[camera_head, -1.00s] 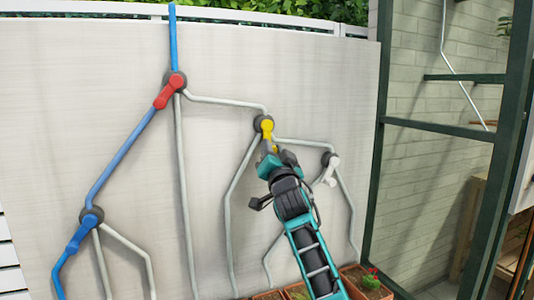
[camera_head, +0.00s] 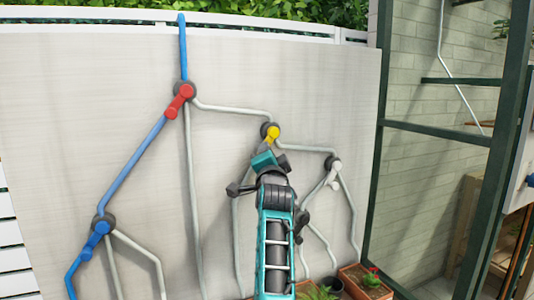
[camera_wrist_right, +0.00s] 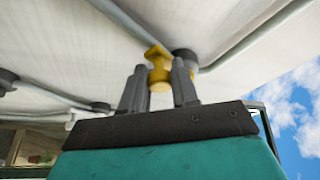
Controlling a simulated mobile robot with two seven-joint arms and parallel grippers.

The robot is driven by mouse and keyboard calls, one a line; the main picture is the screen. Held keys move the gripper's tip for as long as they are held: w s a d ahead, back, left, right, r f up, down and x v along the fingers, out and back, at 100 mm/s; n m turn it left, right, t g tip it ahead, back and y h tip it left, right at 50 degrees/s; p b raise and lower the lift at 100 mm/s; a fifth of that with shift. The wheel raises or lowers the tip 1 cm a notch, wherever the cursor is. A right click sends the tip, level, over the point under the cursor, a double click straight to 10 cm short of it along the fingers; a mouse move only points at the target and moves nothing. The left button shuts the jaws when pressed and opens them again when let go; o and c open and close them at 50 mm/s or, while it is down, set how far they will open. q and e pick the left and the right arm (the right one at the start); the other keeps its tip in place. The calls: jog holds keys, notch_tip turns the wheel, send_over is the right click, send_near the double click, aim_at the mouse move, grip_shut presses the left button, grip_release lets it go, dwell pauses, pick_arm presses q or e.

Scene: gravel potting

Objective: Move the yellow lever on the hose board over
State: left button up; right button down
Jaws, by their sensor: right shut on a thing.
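The hose board (camera_head: 140,65) is a large pale panel carrying pipes and coloured levers. The yellow lever (camera_head: 272,132) sits on a dark round joint at the upper middle of the board and points down and slightly left. My right gripper (camera_head: 267,152) reaches up from below and is shut on the lower part of this lever. In the right wrist view, the yellow lever (camera_wrist_right: 158,72) stands between the two dark fingers (camera_wrist_right: 158,88). The gripper hides the lever's lower end in the head view. My left gripper is not in view.
A red lever (camera_head: 180,101) and a blue lever (camera_head: 96,241) are to the left, and a white lever (camera_head: 334,173) to the right. Blue pipe runs from the top through the red lever to the blue one. Planters (camera_head: 365,283) stand below; a dark green frame (camera_head: 380,150) is at the right.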

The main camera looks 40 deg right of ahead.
jog(key=shift+r, duration=0.3)
jog(key=c, duration=1.2)
grip_release()
jog(key=shift+c, duration=0.2)
jog(key=shift+o, duration=1.4)
jog(key=shift+w+d+f, duration=0.1)
jog(key=shift+d+f, duration=0.05)
jog(key=shift+f, duration=0.1)
jog(key=shift+o, duration=0.3)
jog(key=shift+f, duration=0.1)
jog(key=shift+a, duration=0.2)
